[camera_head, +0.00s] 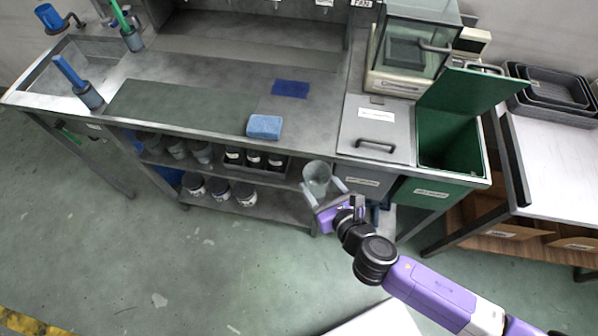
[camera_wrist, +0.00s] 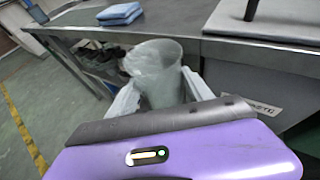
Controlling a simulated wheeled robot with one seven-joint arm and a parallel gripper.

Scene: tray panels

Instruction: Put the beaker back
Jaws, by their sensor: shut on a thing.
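A clear, pale beaker (camera_head: 317,177) is held in front of the bench's front edge, below bench-top height in the head view. My gripper (camera_head: 325,192) is shut on it, with one finger on each side. In the wrist view the beaker (camera_wrist: 158,72) stands between the two pale fingertips (camera_wrist: 158,92), slightly tilted in the picture. Its lower part is hidden behind the gripper body. The beaker appears empty.
Shelves below hold several jars (camera_head: 245,194). A lidded bin (camera_head: 376,130), an open green bin (camera_head: 450,150) and a glass-cased balance (camera_head: 408,45) stand at right. Open floor lies left.

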